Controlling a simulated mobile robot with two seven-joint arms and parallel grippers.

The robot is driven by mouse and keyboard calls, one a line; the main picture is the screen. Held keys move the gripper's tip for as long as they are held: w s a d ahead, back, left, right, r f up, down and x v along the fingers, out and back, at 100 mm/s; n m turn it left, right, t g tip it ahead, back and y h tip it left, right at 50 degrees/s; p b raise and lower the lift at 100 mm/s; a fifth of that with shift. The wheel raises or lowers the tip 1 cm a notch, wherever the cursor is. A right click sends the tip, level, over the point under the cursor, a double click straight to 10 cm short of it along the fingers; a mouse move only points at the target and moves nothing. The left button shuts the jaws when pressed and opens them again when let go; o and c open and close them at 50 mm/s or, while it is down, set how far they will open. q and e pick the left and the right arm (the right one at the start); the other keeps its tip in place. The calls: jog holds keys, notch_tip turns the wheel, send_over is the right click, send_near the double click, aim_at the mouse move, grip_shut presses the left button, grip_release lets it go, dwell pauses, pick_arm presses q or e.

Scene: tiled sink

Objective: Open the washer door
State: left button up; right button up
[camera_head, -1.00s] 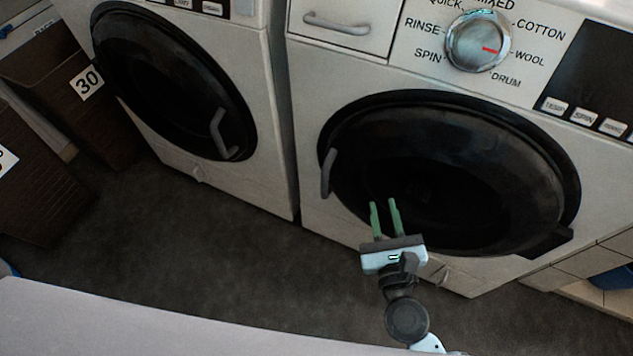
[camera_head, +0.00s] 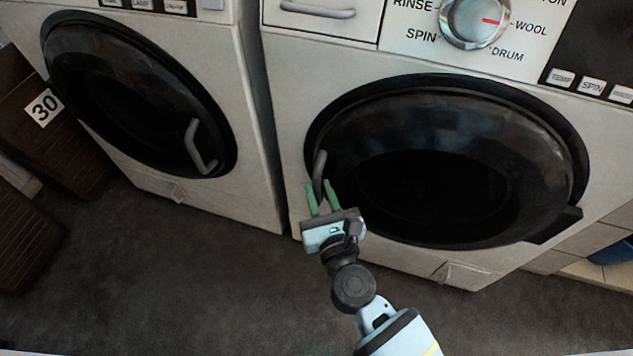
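The washer (camera_head: 290,130) on the right has a round black door (camera_head: 450,165), which looks shut. Its grey handle (camera_head: 319,172) is on the left side of the door. My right gripper (camera_head: 319,194) is at the lower end of this handle with its two green fingers apart. The fingers point up toward the handle, one on either side of its lower end in the picture. I cannot tell whether they touch it or how far in front they are. My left gripper is not in view.
A second machine (camera_head: 245,110) stands to the left, with a black door (camera_head: 135,95) and its own grey handle (camera_head: 198,148). Brown baskets (camera_head: 50,130) stand at the far left, one labelled 30. The dark floor (camera_head: 190,260) in front is clear.

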jog(key=shift+x, duration=1.25)
grip_shut()
